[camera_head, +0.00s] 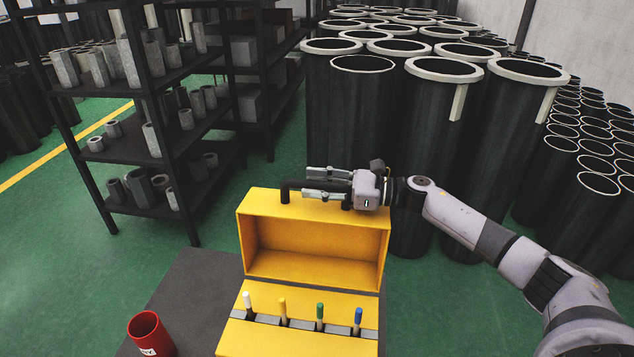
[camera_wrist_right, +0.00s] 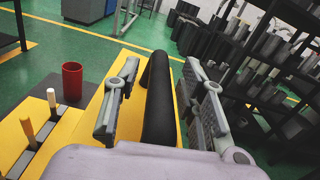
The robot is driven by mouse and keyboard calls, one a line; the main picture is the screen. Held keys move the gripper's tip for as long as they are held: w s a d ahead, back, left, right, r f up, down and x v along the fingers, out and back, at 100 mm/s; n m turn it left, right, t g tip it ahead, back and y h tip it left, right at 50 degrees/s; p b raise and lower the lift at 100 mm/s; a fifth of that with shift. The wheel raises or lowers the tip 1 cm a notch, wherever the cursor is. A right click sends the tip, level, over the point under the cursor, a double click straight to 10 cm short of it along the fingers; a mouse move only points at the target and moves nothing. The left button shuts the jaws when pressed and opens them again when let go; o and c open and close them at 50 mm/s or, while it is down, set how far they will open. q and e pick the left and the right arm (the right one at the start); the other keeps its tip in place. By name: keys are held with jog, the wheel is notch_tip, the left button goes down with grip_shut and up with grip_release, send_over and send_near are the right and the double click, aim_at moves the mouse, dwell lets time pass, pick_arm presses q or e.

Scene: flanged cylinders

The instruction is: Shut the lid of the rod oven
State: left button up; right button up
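The rod oven is a yellow box (camera_head: 300,337) at the bottom centre of the head view. Its yellow lid (camera_head: 315,247) stands raised at the back, hollow side facing me. A black bar handle (camera_head: 286,190) is on the lid's top edge; it also shows in the wrist view (camera_wrist_right: 158,105). My right gripper (camera_head: 318,184) reaches in from the right at the handle. In the wrist view my right gripper's fingers (camera_wrist_right: 160,88) are open on either side of the handle, with gaps visible. White (camera_head: 248,304), yellow (camera_head: 283,311), green (camera_head: 320,316) and blue (camera_head: 358,320) rods stand in the oven. My left gripper is out of view.
A red cup (camera_head: 150,334) stands left of the oven on a dark table (camera_head: 195,290). Tall black cylinders (camera_head: 345,110) crowd behind and right of the lid. A dark shelf rack (camera_head: 130,145) with grey cylinders stands at the back left.

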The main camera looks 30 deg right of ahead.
jog(key=shift+c, duration=0.4)
grip_shut()
dwell(0.4)
